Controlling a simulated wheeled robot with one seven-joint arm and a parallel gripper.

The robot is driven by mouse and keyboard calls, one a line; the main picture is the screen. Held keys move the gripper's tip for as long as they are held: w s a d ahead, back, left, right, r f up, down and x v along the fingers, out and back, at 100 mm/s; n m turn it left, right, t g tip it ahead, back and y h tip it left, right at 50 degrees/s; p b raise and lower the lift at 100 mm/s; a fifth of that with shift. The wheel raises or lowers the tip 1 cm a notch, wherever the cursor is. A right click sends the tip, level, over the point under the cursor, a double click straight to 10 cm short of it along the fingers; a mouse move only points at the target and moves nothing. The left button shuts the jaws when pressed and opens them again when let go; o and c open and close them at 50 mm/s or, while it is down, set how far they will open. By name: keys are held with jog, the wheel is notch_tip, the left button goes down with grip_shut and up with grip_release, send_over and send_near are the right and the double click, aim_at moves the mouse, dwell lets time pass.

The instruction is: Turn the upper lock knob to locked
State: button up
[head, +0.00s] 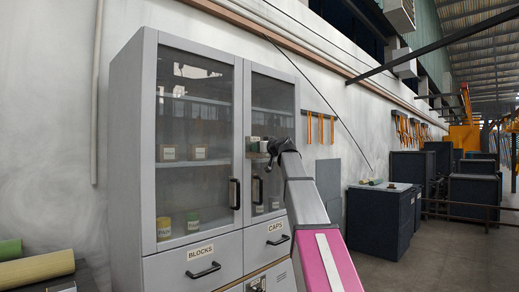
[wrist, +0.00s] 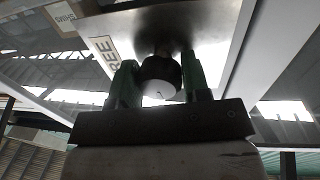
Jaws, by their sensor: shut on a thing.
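The lock knob (wrist: 158,72) is a dark round knob on a metal plate, seen close up in the wrist view. My gripper (wrist: 158,82) has its two green fingers on either side of the knob, shut on it. A white label reading "FREE" (wrist: 103,54) is beside the knob. In the head view my gripper (head: 262,148) is at the right glass door of the grey cabinet (head: 127,170), and I cannot make out the knob there. The knob's pointer mark is not clear, so I cannot tell its setting.
The cabinet's two glass doors have black handles (head: 234,193). Drawers labelled BLOCKS (head: 200,252) and CAPS (head: 276,240) are below. Dark cabinets (head: 375,220) stand to the right, with open floor beyond. Rolled items (head: 36,268) lie at the lower left.

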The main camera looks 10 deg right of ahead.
jog(key=o, duration=0.9)
jog(key=v, duration=1)
jog(key=shift+s+d, duration=0.2)
jog(key=shift+s, duration=0.15)
